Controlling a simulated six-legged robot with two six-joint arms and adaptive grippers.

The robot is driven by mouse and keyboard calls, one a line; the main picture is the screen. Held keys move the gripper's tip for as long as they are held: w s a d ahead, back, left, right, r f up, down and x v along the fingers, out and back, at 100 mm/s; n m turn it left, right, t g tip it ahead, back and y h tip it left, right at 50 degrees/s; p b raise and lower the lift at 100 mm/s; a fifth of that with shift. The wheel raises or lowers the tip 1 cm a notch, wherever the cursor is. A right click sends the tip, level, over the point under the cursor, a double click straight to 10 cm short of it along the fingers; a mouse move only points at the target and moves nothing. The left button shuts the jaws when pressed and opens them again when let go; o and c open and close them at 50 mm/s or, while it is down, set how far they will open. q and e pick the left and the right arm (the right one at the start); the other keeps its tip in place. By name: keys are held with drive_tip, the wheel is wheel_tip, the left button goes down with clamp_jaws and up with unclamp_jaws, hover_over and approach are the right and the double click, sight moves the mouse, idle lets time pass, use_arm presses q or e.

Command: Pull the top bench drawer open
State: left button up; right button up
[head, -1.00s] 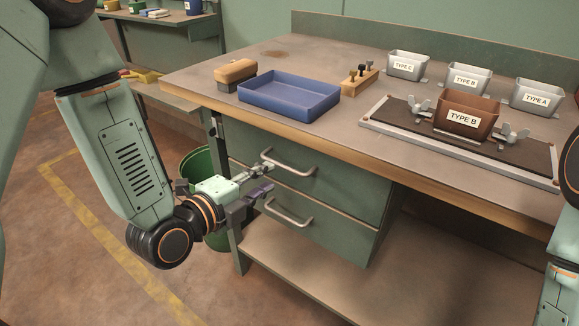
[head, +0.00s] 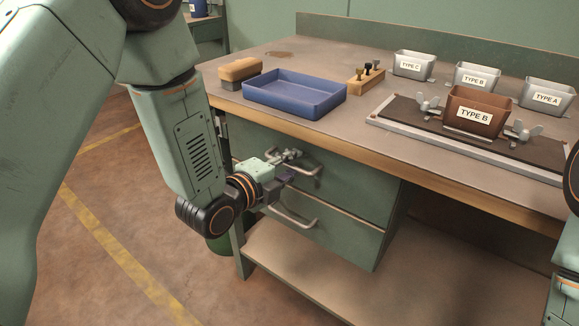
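The top bench drawer (head: 355,187) is shut, its front flush under the worktop. Its metal bar handle (head: 317,173) is partly hidden behind my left gripper (head: 290,167). The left gripper comes in from the left with its fingers apart, one at the bar's upper side and one lower. I cannot tell whether either finger touches the bar. The lower drawer (head: 345,232) is also shut, with its own bar handle (head: 312,221) just below the gripper. My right gripper is out of view; only part of my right arm shows at the right edge.
On the bench (head: 350,125) are a blue tray (head: 295,97), a brush-like block (head: 240,71), a wooden holder (head: 366,80), a brown TYPE B hopper (head: 474,112) and grey bins (head: 414,65). A green bin (head: 219,245) stands by the bench leg. The floor left is clear.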

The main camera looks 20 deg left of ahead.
use_arm(q)
clamp_jaws()
idle(0.8)
